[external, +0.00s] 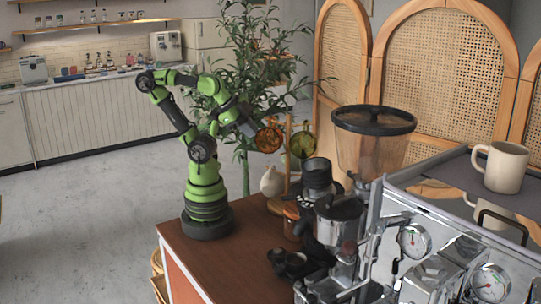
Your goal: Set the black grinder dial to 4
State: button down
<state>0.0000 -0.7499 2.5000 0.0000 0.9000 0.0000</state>
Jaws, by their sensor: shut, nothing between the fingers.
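The coffee grinder has a clear hopper (372,150) with a black lid and stands behind the espresso machine. I cannot make out its black dial or any numbers; the lower part of the grinder is largely hidden by the machine and nearby items. My gripper (250,129) is at the end of the green and black arm, raised above the wooden counter (205,268) and left of the grinder, well apart from it. It is shut and empty, small in the picture, beside an amber cup.
An amber cup (268,140) and a greenish cup (303,145) hang near a wooden post. A white vase (272,181), a black cylinder (318,174) and a steel pitcher (339,220) crowd the counter. The espresso machine (440,235) carries a cream mug (501,168).

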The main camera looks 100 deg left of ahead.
jog(key=c, duration=1.4)
grip_release()
jog(key=shift+w+d, duration=0.1)
jog(key=shift+w, duration=0.1)
jog(key=shift+o, duration=1.4)
jog(key=w+d+n+g+h, duration=0.1)
jog(key=w+d+n, duration=0.1)
jog(key=w+d, duration=0.4)
jog(key=shift+w+d+r+g, duration=0.15)
jog(key=shift+w+d+g, duration=0.2)
jog(key=shift+d, duration=0.7)
jog(key=n, duration=0.2)
send_near(284, 197)
jog(key=shift+g, duration=0.45)
jog(key=x, duration=0.5)
jog(key=w+x, duration=0.1)
jog(key=x, duration=0.2)
jog(key=shift+w+a, duration=0.2)
jog(key=shift+w, duration=0.05)
grip_shut()
